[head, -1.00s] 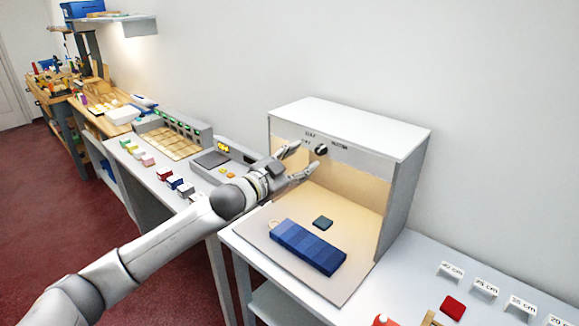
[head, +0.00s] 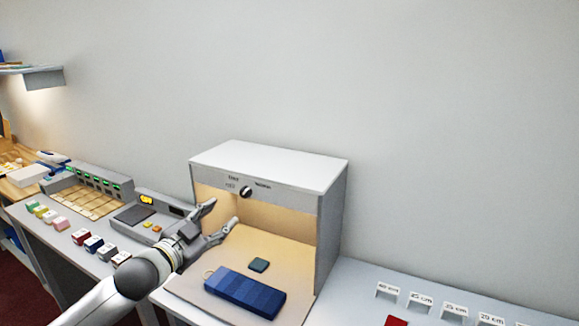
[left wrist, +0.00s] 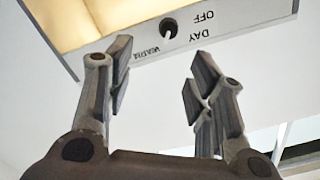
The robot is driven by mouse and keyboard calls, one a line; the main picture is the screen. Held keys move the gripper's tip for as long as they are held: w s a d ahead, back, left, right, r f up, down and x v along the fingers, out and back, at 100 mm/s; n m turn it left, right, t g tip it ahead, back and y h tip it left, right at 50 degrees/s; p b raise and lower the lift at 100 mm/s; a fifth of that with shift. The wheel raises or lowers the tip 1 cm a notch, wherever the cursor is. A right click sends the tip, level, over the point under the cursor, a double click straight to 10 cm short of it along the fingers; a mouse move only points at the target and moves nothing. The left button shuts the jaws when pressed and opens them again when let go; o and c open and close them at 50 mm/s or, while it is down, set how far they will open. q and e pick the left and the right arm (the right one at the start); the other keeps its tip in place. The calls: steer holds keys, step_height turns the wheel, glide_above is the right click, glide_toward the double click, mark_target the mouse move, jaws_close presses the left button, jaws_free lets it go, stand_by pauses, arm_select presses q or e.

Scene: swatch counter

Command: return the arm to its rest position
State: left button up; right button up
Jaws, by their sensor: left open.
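My left gripper (head: 222,219) is open and empty, in front of the light booth's opening at its left side in the head view. In the left wrist view its two fingers (left wrist: 158,85) are spread, with nothing between them. The light booth (head: 332,215) is a grey box with a lit, cream interior. Its front panel carries a dark knob (head: 246,192), which also shows in the left wrist view (left wrist: 169,28), apart from the fingers. My right gripper is not in view.
A blue swatch book (head: 245,291) and a small dark teal swatch (head: 259,265) lie on the booth floor. Left of it stand a scale-like device (head: 133,215), several colored blocks and a slotted tray (head: 80,204). Length labels (head: 421,299) and a red piece (head: 396,321) are at right.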

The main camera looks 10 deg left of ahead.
arm_select(q)
steer(key=s+d+f+n+g+y, duration=0.1)
steer(key=s+d+f+n+g, duration=0.15)
steer(key=s+f, duration=0.55)
steer(key=s+d+f+n+g+y, duration=0.15)
steer(key=s+d+f, duration=0.3)
steer(key=f, duration=0.55)
steer(key=s+a+f+n+g+y, duration=0.1)
steer(key=s+f+g, duration=0.2)
steer(key=s, duration=0.6)
steer(key=s+a+f+n+g+y, duration=0.1)
steer(key=s+f+n+g, duration=0.2)
steer(key=s, duration=0.7)
steer(key=s+a+f+g+y, duration=0.1)
steer(key=s+f+g, duration=0.25)
steer(key=s, duration=0.55)
step_height(320, 180, down, 28)
steer(key=s, duration=0.1)
steer(key=s+a+f+g+b, duration=0.1)
steer(key=s+a+f+g, duration=0.1)
steer(key=s+f, duration=1.4)
steer(key=shift+s+a, duration=0.4)
steer(key=shift+s, duration=0.05)
